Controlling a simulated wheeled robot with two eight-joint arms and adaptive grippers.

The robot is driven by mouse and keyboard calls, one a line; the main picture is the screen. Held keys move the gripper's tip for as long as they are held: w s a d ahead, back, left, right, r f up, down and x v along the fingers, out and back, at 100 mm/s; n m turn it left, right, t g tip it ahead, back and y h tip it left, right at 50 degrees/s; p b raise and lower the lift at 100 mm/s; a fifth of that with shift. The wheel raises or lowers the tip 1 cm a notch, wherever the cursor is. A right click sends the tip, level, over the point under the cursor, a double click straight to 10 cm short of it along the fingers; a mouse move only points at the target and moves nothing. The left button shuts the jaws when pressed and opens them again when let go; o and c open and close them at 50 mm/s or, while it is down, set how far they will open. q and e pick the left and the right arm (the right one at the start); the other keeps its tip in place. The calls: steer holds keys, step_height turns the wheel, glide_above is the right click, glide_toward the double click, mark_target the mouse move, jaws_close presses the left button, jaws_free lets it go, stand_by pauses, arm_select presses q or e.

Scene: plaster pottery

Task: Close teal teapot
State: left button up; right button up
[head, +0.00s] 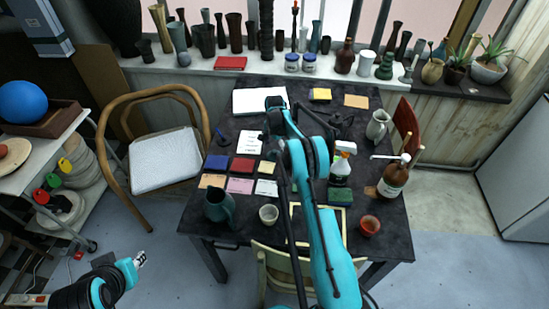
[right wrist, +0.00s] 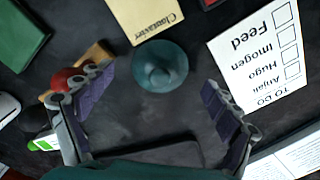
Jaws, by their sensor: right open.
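The dark teal teapot (head: 219,205) stands upright near the front left of the black table; it is too small to see clearly inside its top. A round teal lid with a central knob (right wrist: 162,70) lies on the dark tabletop in the right wrist view. In the head view I cannot make the lid out. My right gripper (head: 271,124) is over the middle of the table, pointing down. Its fingers (right wrist: 156,82) are spread, one on each side of the lid, holding nothing. My left gripper (head: 140,259) is off the table at the lower left; its jaw state is unclear.
A white to-do sheet (right wrist: 262,50) and a yellow note (right wrist: 145,18) lie beside the lid. A cup (head: 268,214), a spray bottle (head: 340,168), a brown bottle (head: 393,180) and a red bowl (head: 370,226) stand around the table. A chair (head: 165,158) is at the left.

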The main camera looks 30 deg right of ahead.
steer(key=shift+f, duration=0.7)
steer(key=shift+s+a+r, duration=0.1)
steer(key=c, duration=1.9)
steer(key=shift+c, duration=0.2)
